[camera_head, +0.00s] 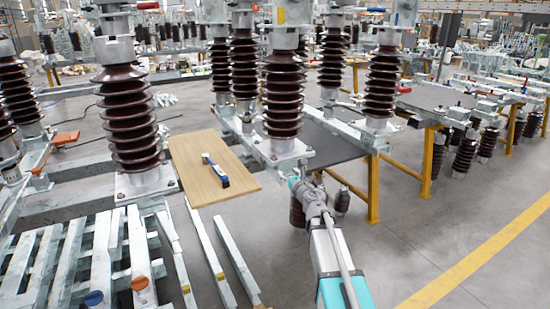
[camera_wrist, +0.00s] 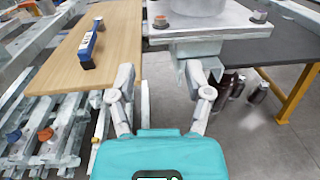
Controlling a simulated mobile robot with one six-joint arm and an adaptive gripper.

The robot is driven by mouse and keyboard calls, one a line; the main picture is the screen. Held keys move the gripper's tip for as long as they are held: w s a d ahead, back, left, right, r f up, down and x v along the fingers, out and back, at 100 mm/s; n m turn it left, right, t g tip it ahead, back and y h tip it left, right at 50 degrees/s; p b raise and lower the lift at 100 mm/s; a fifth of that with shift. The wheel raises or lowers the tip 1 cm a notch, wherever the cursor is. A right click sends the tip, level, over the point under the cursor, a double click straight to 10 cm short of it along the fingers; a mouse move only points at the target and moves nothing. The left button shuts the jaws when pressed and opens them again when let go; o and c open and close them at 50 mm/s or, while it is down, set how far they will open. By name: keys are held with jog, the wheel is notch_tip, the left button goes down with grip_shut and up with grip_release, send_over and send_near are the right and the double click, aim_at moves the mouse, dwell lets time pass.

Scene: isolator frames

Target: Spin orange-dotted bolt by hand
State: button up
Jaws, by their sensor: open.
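My gripper (camera_wrist: 160,78) is open and empty in the wrist view, its two fingers spread below the edge of a grey metal base plate (camera_wrist: 192,32). Two bolt heads stand on that plate: a dark one at the left (camera_wrist: 160,21) and one with a pale orange top at the right (camera_wrist: 258,17). Both are apart from the fingers. Whether the orange top is a painted dot is too small to tell. In the head view my gripper (camera_head: 299,181) is beside the foot of a brown ribbed insulator (camera_head: 284,95), and its fingertips are hard to see.
A wooden board (camera_head: 185,160) with a blue-and-white tool (camera_head: 215,170) lies left of the gripper. Metal bars with an orange cap (camera_head: 139,283) and a blue cap (camera_head: 93,298) are at lower left. A yellow-legged frame (camera_head: 373,190) stands right.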

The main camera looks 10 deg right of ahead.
aim_at(275, 158)
jog(key=shift+w, duration=0.1)
jog(key=x, duration=1.3)
jog(key=shift+w, duration=0.35)
grip_shut()
